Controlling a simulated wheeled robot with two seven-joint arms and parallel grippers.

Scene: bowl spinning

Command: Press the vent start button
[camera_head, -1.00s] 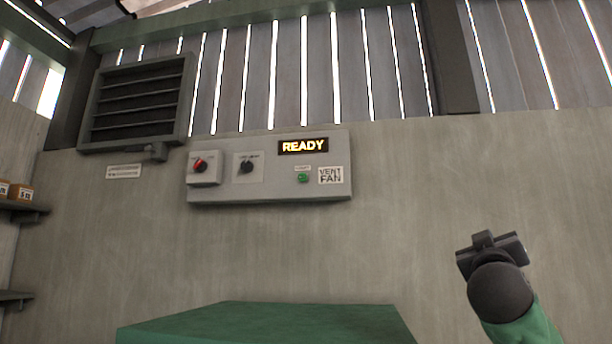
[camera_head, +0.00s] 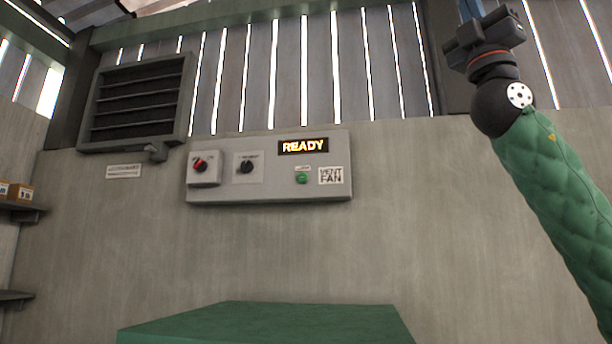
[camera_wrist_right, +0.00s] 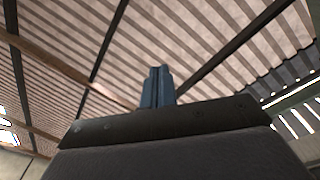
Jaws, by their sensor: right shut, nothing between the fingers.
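The green start button (camera_head: 302,178) sits on the grey control panel (camera_head: 270,194) on the wall, left of the VENT FAN label (camera_head: 331,175). Above it a lit display (camera_head: 303,146) reads READY. The panel also carries a red knob (camera_head: 200,166) and a black knob (camera_head: 246,167). My right gripper (camera_head: 470,8) is raised at the upper right, well right of and above the panel, its tips cut off by the top edge. In the right wrist view its blue fingers (camera_wrist_right: 157,86) are together, empty, pointing at the roof. My left gripper is not in view.
A louvred vent (camera_head: 137,103) is on the wall left of the panel, with a small label (camera_head: 124,171) below. A green surface (camera_head: 265,325) lies below the panel. Shelves with small boxes (camera_head: 20,192) are at the far left. The space before the panel is clear.

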